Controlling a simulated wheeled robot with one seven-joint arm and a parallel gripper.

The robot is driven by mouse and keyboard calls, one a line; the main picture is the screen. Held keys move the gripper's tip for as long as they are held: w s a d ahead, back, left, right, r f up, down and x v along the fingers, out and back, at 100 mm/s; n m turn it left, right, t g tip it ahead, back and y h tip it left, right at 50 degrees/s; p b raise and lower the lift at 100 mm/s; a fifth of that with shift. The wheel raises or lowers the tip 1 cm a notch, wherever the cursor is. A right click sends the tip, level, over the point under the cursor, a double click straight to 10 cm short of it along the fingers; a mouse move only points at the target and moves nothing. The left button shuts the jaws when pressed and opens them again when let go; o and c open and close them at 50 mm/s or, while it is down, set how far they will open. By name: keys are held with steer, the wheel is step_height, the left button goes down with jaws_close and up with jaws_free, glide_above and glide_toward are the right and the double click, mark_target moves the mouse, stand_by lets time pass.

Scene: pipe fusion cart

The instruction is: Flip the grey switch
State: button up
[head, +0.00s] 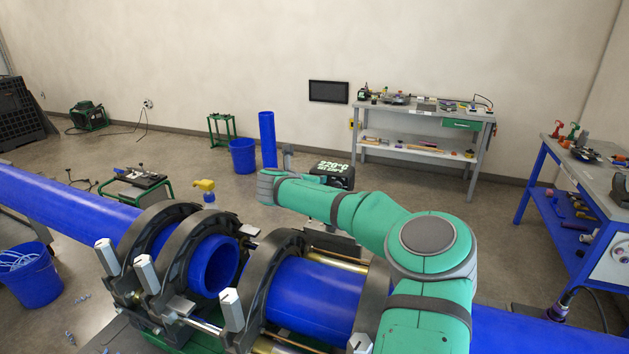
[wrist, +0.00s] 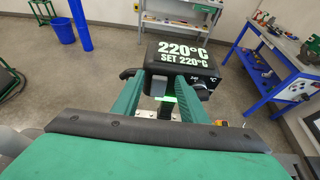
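The black control box (wrist: 182,62) with the white readout "220°C SET 220°C" is ahead of my gripper in the wrist view. It also shows in the head view (head: 335,170), partly behind my arm. My gripper (wrist: 163,92) is open, its two green fingers apart and pointing at the box's front face. A small grey piece, which may be the grey switch (wrist: 158,87), shows between the fingers, with a green glow just below it. I cannot tell its position or whether a finger touches it.
A dark knob (wrist: 198,87) is on the box, right of the right finger. Blue pipe (head: 310,298) in black clamps (head: 262,275) lies below my arm. A blue bin (head: 243,157) and a grey workbench (head: 425,108) stand behind.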

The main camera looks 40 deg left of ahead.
steer(key=shift+c, duration=0.3)
jaws_close()
steer(key=shift+s+d+f+t, duration=0.1)
steer(key=shift+f+t, duration=0.2)
steer(key=shift+t, duration=0.2)
steer(key=shift+o, duration=0.3)
jaws_free()
steer(key=shift+s, duration=0.15)
